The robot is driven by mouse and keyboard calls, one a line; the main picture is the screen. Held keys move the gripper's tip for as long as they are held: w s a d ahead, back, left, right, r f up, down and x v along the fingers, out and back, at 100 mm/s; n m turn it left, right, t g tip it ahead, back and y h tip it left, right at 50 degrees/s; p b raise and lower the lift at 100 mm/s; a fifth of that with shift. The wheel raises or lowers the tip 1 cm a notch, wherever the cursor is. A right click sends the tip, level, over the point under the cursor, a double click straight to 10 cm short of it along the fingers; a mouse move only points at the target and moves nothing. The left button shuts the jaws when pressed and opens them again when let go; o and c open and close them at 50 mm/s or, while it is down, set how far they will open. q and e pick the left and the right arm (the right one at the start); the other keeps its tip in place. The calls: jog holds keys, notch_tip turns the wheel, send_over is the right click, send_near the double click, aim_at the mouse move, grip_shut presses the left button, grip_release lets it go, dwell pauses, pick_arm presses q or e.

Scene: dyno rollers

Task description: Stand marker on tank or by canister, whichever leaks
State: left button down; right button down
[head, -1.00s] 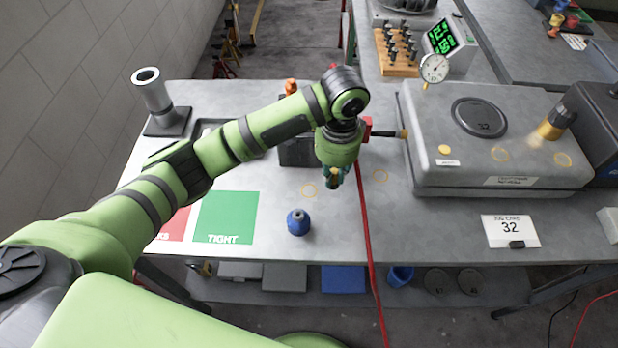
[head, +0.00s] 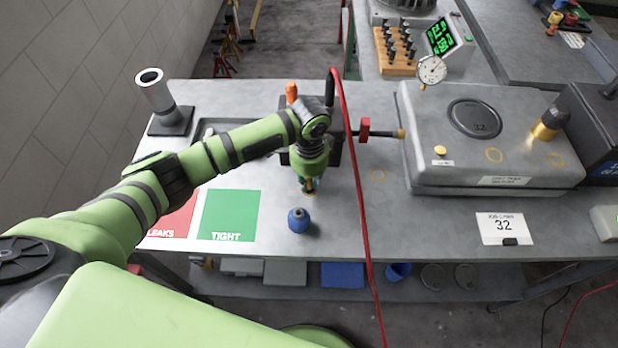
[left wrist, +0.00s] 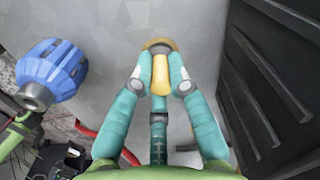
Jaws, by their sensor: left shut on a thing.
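My left gripper (head: 309,188) is shut on a small yellow marker (left wrist: 160,72) with a wider tan end. The gripper points down close to the table, behind the blue canister (head: 299,221) in the head view. The blue canister also shows in the left wrist view (left wrist: 52,70), to the left of the fingers and apart from them. The grey tank (head: 440,115) lies at the right, with a round lid marked 32. Whether the marker touches the table is hard to tell. My right gripper is not in view.
A dark block (head: 330,160) stands close behind the gripper. A red hose (head: 362,210) crosses the table to its right. Green TIGHT (head: 228,212) and red LEAKS (head: 172,222) patches lie at left. A card (head: 503,228) marked 32 lies before the tank.

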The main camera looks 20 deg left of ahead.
pick_arm(q)
jog(key=shift+f, duration=0.15)
jog(key=c, duration=1.2)
grip_release()
notch_tip(320, 180, up, 12)
jog(key=b, duration=0.1)
jog(key=shift+r+b, duration=0.2)
jog(key=shift+b, duration=0.2)
